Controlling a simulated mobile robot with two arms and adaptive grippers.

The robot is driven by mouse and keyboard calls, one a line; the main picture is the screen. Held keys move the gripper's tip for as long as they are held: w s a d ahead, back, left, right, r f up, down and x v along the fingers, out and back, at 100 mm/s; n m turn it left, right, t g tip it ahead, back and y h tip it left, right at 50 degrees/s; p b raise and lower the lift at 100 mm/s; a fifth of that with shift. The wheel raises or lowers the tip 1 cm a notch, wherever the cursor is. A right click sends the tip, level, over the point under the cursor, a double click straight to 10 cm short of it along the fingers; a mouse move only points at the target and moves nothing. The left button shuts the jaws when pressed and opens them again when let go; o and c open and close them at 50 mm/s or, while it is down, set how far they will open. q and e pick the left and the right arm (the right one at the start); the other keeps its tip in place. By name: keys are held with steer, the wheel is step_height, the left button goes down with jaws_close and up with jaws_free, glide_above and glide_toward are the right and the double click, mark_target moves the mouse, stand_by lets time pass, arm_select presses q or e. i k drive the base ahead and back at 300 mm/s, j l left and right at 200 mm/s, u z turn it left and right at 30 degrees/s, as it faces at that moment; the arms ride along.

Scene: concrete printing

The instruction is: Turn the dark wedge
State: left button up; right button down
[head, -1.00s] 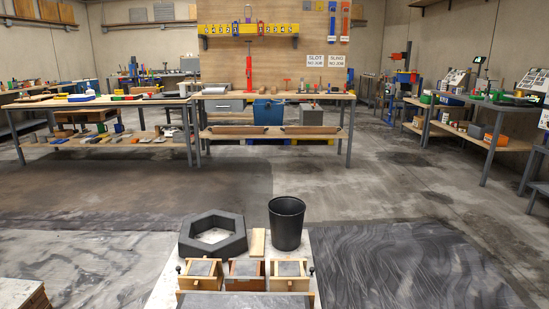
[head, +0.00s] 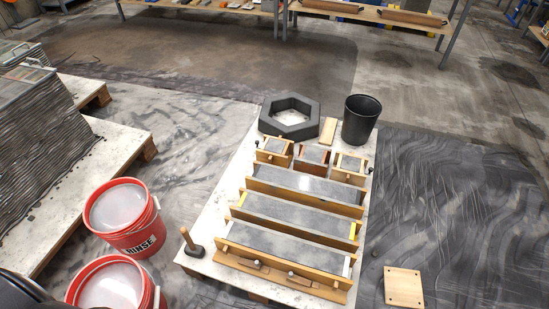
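I cannot pick out a dark wedge for certain in the head view. A pale board (head: 212,252) on the floor carries long wooden moulds filled with grey: a front one (head: 285,250), a middle one (head: 295,215) and a back one (head: 305,185). Small light pieces show at some mould ends, such as a yellow one (head: 353,230) and a white one (head: 348,266). Behind them stand three small box moulds: a left one (head: 273,150), a darker reddish middle one (head: 312,160) and a right one (head: 350,168). Neither gripper is in view.
A dark hexagonal ring (head: 290,117), a wooden block (head: 328,131) and a black bucket (head: 360,120) stand at the board's back. A wooden-handled tool (head: 191,243) is at its left. Red buckets (head: 125,218) stand left; a wooden plate (head: 404,287) lies right.

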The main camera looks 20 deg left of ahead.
mark_target(256, 265)
steer(key=k+l+u, duration=0.1)
steer(key=u, duration=0.35)
steer(key=k+l+u, duration=0.1)
steer(key=l+u, duration=0.2)
steer(key=u, duration=0.15)
